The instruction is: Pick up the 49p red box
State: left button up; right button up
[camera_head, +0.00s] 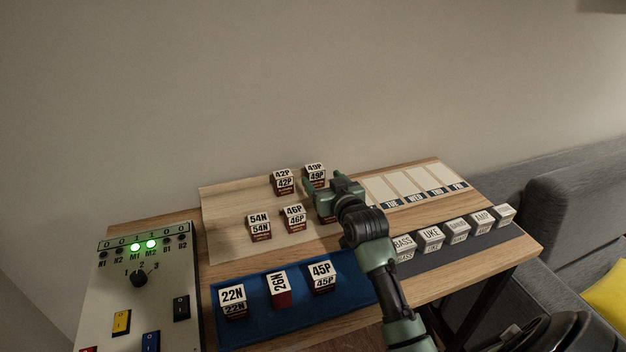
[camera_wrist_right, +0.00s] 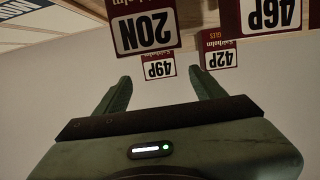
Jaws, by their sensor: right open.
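The 49P box (camera_head: 315,172), red with white labels, stands at the back of the pale wooden board in the head view. It also shows upside down in the right wrist view (camera_wrist_right: 160,67), just beyond and roughly between my fingertips. My right gripper (camera_head: 322,183) is open and empty, with its fingers pointing at this box. In the wrist view the fingers (camera_wrist_right: 162,87) are spread with a gap between them. The gripper partly covers the box's lower part in the head view, so I cannot tell whether they touch. My left gripper is not in view.
The 42P box (camera_head: 284,182) stands close left of 49P. Nearer are 46P (camera_head: 294,218) and 54N (camera_head: 260,228). The 20N box (camera_wrist_right: 146,30) is close to my right gripper. A blue mat (camera_head: 257,313) holds several boxes. A control panel (camera_head: 140,300) stands at left.

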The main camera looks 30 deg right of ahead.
aim_at(317, 172)
jog(key=x, duration=0.6)
jog(key=shift+w+d+r, duration=0.1)
jog(key=shift+w+r, duration=0.15)
jog(key=shift+w, duration=0.1)
grip_shut()
